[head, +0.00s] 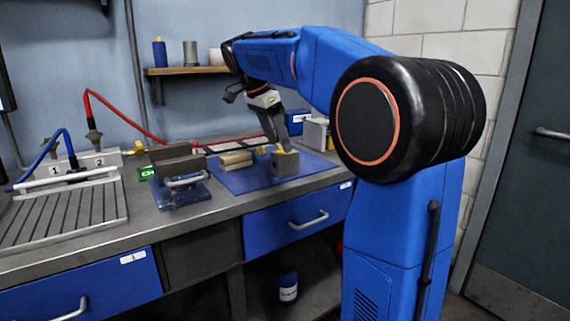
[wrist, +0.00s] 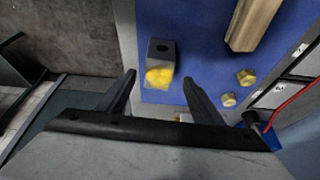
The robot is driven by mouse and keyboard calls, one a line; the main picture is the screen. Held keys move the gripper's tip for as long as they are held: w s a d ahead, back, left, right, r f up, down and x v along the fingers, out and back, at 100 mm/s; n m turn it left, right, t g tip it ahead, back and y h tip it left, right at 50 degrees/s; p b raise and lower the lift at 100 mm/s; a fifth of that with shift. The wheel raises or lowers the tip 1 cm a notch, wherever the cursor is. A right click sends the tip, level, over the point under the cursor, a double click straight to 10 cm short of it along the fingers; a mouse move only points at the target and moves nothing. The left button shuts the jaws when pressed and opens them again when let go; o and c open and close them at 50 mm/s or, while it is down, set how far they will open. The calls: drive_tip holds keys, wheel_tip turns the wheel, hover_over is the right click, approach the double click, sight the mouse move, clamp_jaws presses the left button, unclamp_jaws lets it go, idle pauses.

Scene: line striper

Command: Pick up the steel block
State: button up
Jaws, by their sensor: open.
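The steel block (head: 285,166) is a small grey block with a dark round hole in one face. It stands on the blue mat (head: 237,181) near the bench's front edge. In the wrist view the block (wrist: 161,48) shows its hole and a yellow patch at the end toward my fingers. My gripper (head: 279,147) is just above the block, pointing down. In the wrist view my gripper (wrist: 158,80) is open, with one finger on each side of the block's yellow end. I cannot tell whether either finger touches it.
A wooden piece (head: 235,159) and small yellow nuts (wrist: 237,86) lie on the mat. A dark vise-like fixture (head: 181,166) on a blue base stands left of the mat. A blue box (head: 297,121) and a light grey box (head: 315,133) stand behind.

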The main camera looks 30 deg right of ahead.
sight(285, 162)
drive_tip(key=shift+d+x, duration=0.2)
drive_tip(key=shift+x, duration=2.45)
drive_tip(key=shift+s+r, duration=0.1)
clamp_jaws()
drive_tip(key=shift+r, duration=0.15)
